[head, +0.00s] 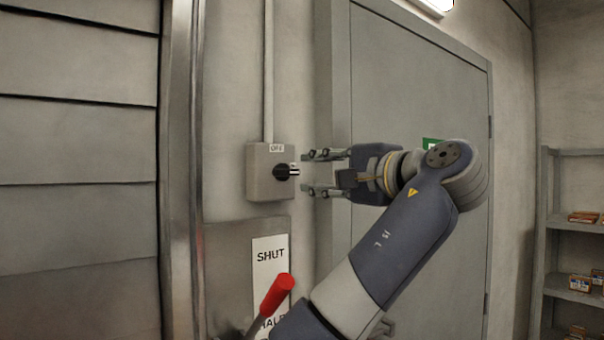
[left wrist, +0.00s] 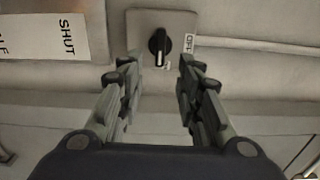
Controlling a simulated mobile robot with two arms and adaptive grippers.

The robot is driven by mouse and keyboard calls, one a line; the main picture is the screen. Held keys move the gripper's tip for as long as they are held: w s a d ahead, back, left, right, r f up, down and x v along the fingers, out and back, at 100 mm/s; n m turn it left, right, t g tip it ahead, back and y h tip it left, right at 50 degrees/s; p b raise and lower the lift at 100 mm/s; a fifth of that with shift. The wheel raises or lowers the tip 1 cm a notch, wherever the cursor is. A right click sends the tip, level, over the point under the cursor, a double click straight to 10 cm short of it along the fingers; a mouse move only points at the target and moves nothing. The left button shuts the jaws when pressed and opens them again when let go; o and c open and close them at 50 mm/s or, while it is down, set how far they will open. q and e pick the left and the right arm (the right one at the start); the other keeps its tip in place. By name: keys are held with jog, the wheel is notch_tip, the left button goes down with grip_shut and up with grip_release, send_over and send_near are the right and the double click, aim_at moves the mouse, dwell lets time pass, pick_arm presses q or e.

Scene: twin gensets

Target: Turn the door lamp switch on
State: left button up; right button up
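The door lamp switch is a grey wall box (head: 262,188) with a black rotary knob (head: 284,172). An OFF label (head: 276,148) is at its top edge. The knob's white pointer faces right in the head view, away from OFF. My left gripper (head: 318,173) is open and empty, just right of the knob, its fingers apart above and below knob height. In the left wrist view the knob (left wrist: 158,44) lies beyond and between the open fingertips (left wrist: 157,72). A small label by the pointer's end is too small to read. My right gripper is not in view.
A red-handled lever (head: 278,292) stands below the box, before a plate marked SHUT (head: 270,254). A grey door (head: 415,95) is behind my left arm. A conduit (head: 268,70) rises from the box. Shelves (head: 572,230) stand at the far right.

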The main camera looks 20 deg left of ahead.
pick_arm(q)
jog(key=shift+v, duration=1.25)
